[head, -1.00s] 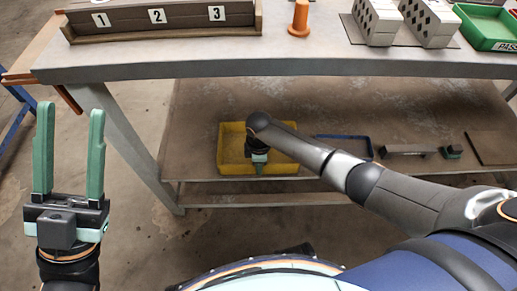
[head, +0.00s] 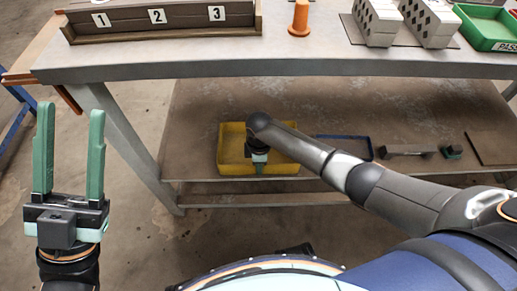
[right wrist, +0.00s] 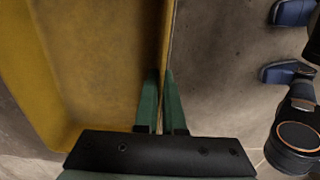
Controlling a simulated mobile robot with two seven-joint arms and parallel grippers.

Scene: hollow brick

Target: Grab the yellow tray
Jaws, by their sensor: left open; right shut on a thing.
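The yellow tray (head: 232,150) sits on the lower shelf of the workbench, at the shelf's front left part. It also fills the left half of the right wrist view (right wrist: 85,65). My right gripper (head: 259,170) reaches down at the tray's front wall. In the right wrist view its green fingers (right wrist: 160,85) are closed on the tray's wall, one finger inside and one outside. My right arm hides part of the tray in the head view. My left gripper (head: 70,150) is open, empty and upright at the left, away from the bench.
The lower shelf (head: 330,105) also bears a blue frame (head: 343,138) and a dark tool (head: 405,151) right of the tray. The bench top (head: 300,58) above carries a numbered rack (head: 160,25), an orange cone (head: 299,20), grey hollow bricks (head: 378,22) and a green bin (head: 487,28).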

